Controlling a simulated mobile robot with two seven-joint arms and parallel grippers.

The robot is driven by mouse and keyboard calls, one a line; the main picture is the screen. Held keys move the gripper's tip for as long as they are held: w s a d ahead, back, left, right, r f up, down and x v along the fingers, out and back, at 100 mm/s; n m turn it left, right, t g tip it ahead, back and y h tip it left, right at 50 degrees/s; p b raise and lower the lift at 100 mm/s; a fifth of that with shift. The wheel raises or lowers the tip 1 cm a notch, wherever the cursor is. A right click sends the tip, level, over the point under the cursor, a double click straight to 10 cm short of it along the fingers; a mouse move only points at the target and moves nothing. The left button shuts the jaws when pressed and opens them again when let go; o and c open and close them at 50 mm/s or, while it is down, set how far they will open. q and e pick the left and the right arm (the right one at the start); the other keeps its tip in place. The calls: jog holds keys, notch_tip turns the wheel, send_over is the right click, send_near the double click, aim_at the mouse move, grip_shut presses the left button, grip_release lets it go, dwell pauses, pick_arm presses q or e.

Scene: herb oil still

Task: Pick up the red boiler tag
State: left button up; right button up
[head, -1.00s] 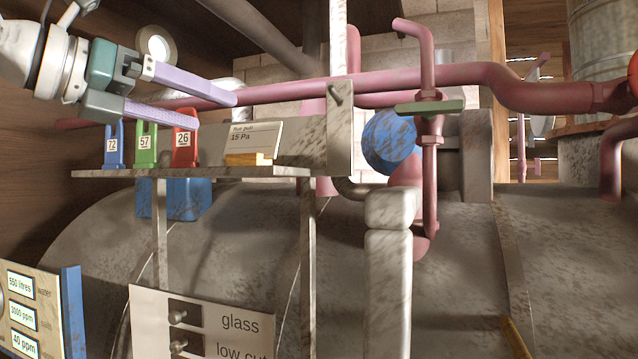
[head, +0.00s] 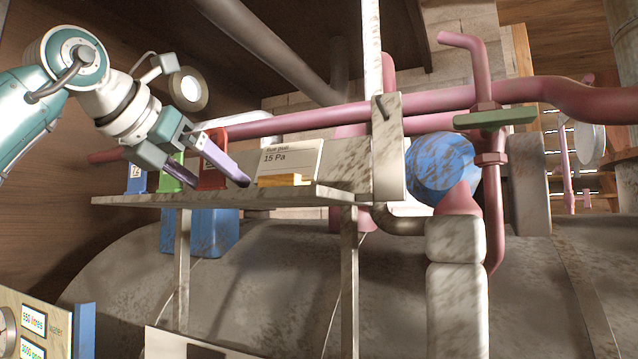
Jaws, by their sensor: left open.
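The red tag (head: 217,136) stands upright on the narrow shelf (head: 270,196), right of the green tag (head: 170,182) and the blue tag (head: 137,181). Its number is hidden behind my gripper. My left gripper (head: 219,182) is open and reaches in from the upper left, fingers pointing down and right. One finger crosses in front of the red tag; the other is in front of the green tag. I cannot tell whether either finger touches a tag. My right gripper is out of view.
A "Flue pull 15 Pa" card (head: 290,160) in a yellow holder (head: 284,180) stands right of the tags. A pink pipe (head: 330,116) runs behind, above the shelf. A shelf post (head: 388,150) and a blue ball-like part (head: 440,168) are further right.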

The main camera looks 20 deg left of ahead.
pick_arm(q)
jog(key=shift+w+f, duration=0.1)
jog(key=shift+w, duration=0.15)
jog(key=shift+c, duration=1.2)
jog(key=c, duration=1.2)
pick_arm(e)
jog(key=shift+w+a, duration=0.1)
